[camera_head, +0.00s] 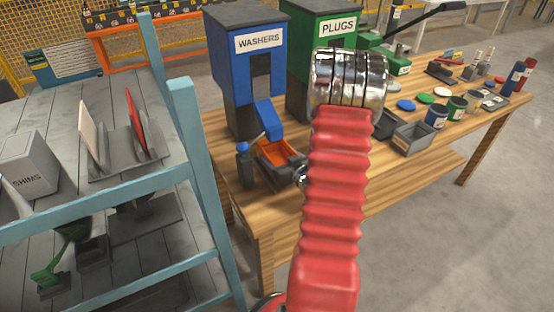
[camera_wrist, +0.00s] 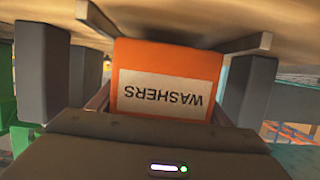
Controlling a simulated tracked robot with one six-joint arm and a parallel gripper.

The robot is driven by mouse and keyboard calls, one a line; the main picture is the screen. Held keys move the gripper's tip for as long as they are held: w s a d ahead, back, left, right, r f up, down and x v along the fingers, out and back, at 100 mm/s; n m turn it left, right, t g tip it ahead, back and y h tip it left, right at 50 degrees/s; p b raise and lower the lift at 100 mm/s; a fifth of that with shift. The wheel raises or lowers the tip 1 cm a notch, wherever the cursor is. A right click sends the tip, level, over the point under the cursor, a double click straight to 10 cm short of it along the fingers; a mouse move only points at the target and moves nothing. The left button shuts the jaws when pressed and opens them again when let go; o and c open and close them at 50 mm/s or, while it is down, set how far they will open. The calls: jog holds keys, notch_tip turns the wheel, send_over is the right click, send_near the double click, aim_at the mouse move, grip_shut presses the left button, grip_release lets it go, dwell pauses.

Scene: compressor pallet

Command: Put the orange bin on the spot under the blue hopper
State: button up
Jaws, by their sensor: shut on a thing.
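The orange bin (camera_head: 281,152) sits at the front left of the wooden bench, close below the chute of the blue hopper (camera_head: 247,75), which is labelled WASHERS. In the wrist view the bin (camera_wrist: 168,52) fills the space between my fingers, its white WASHERS label upside down. My gripper (camera_head: 299,174) is shut on the bin from the bench's front side. Most of the gripper is hidden behind my red arm in the head view. The spot under the hopper is covered by the bin, and I cannot tell whether the bin touches the bench.
A green PLUGS hopper (camera_head: 317,45) stands right of the blue one. A dark post with a blue knob (camera_head: 243,160) is just left of the bin. A grey bin (camera_head: 412,137) and several cans are farther right. A blue-framed rack (camera_head: 196,150) stands close on the left.

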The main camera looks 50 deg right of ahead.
jog(key=shift+f, duration=0.6)
jog(key=o, duration=1.1)
jog(key=shift+f, duration=0.1)
jog(key=v, duration=1.2)
